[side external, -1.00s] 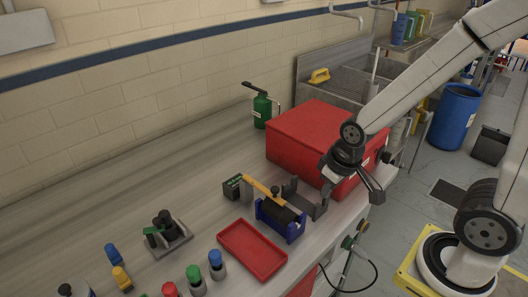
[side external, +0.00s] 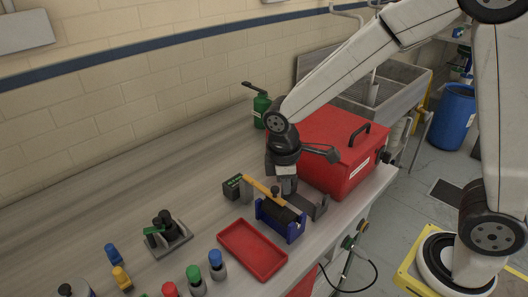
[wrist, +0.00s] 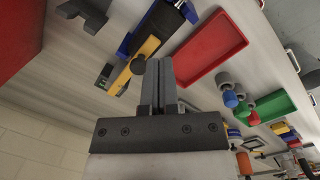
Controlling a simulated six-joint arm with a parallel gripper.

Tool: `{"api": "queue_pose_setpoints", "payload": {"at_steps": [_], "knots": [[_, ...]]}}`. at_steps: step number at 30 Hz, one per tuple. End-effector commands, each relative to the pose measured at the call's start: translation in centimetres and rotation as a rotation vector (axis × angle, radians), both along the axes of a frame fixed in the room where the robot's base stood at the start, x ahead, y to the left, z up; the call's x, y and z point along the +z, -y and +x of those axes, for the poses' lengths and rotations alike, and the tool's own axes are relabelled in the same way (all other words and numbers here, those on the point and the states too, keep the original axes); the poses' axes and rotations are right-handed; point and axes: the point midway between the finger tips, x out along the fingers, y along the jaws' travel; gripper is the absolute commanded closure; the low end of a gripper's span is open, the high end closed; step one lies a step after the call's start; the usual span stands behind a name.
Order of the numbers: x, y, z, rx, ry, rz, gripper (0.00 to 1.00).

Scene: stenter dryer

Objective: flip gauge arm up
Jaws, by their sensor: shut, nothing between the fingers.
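The gauge arm is a flat yellow-orange bar (side external: 262,188) with a dark round knob (side external: 275,190).
A big red case (side external: 345,160) is close behind my gripper. A dark grey bracket (side external: 313,206) is at the right. A red tray (side external: 252,250) lies in front.

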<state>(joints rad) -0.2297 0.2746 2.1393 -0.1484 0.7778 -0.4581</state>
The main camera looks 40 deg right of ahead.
Motion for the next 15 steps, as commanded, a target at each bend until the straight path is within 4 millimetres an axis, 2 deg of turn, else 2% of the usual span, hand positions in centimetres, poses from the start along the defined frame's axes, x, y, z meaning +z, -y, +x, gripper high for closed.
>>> {"api": "queue_pose_setpoints", "payload": {"at_steps": [6,15], "knots": [[0.3,-3.2,2.3,0.297,-0.117,-0.081,1.00],[0.9,-7.1,4.3,0.639,-0.272,-0.182,1.00]]}}
